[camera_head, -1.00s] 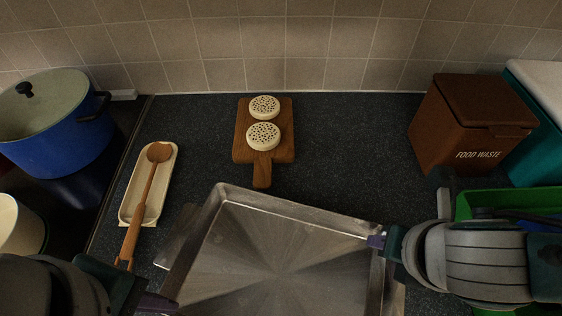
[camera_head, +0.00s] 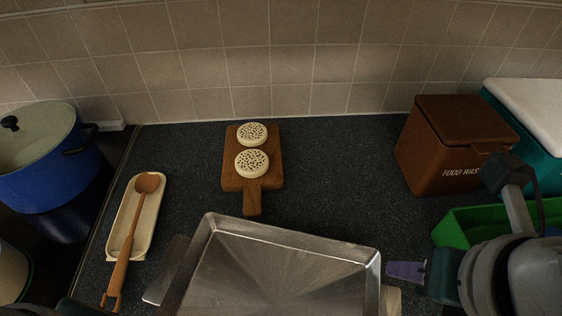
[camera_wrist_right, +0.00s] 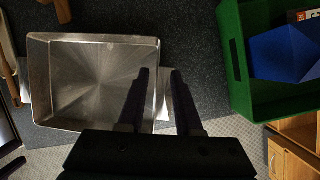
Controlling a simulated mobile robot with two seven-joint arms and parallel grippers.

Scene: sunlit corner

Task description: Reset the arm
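My right gripper (camera_head: 392,270) is just right of a square metal tray (camera_head: 285,265), with its purple fingertip apart from the tray's right rim in the head view. In the right wrist view its two dark fingers (camera_wrist_right: 160,74) stand apart with a gap and hold nothing. The metal tray (camera_wrist_right: 95,80) also shows there, beside and partly behind the left finger. Only a small teal and dark piece of my left arm shows at the bottom left edge of the head view. The left fingers are out of the frame.
A wooden board (camera_head: 253,203) holds two crumpets (camera_head: 252,163). A wooden spoon (camera_head: 128,240) lies on a cream rest (camera_head: 150,220). A blue pot (camera_head: 55,165) is left. A brown food waste bin (camera_head: 450,150) and a green crate (camera_head: 455,230) are right.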

